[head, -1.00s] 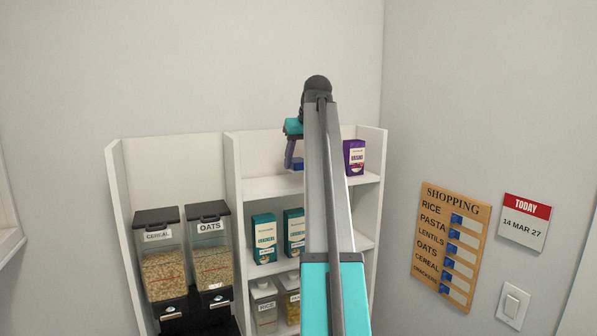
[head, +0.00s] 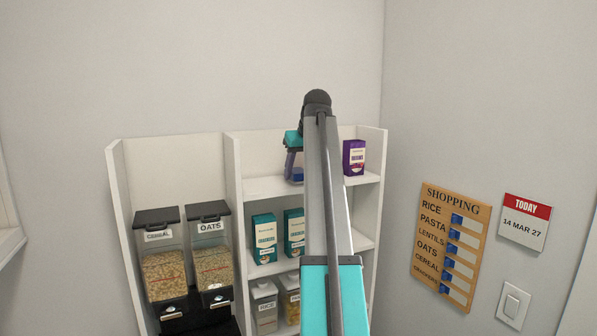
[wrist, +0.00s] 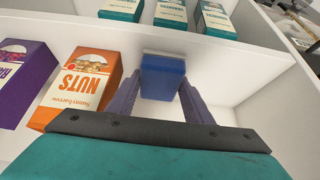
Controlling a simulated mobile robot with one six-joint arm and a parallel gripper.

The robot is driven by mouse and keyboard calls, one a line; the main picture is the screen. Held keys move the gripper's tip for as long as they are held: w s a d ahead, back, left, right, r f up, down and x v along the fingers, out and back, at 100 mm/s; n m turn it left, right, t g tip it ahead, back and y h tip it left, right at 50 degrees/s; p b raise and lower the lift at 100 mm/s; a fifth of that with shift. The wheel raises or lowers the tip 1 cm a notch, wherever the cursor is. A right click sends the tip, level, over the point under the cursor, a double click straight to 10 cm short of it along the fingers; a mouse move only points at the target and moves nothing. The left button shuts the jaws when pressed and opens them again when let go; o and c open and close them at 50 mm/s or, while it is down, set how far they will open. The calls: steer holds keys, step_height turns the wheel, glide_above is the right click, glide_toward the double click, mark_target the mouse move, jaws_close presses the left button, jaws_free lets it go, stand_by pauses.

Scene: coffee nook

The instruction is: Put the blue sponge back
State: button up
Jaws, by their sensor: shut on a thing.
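The blue sponge (wrist: 163,76) is between the two purple fingers of my gripper (wrist: 159,92) in the wrist view. My gripper is shut on it. In the head view the sponge (head: 298,175) is a small blue patch under my gripper, just above or at the white top shelf (head: 262,187), left of my arm. I cannot tell whether the sponge touches the shelf. My arm hides part of the gripper and the shelf behind it.
A purple box (head: 354,157) stands on the top shelf at right, with an orange nuts box (wrist: 82,86) beside it in the wrist view. Teal boxes (head: 264,238) stand on the shelf below. Cereal and oats dispensers (head: 211,255) are at left. The top shelf's left part looks clear.

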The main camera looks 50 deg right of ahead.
steer(key=shift+f, duration=0.15)
steer(key=o, duration=0.9)
steer(key=shift+d, duration=0.1)
steer(key=shift+o, duration=0.2)
steer(key=shift+r, duration=0.2)
steer(key=b+v, duration=0.3)
steer(key=v, duration=0.9)
steer(key=shift+b, duration=0.3)
steer(key=shift+f, duration=0.1)
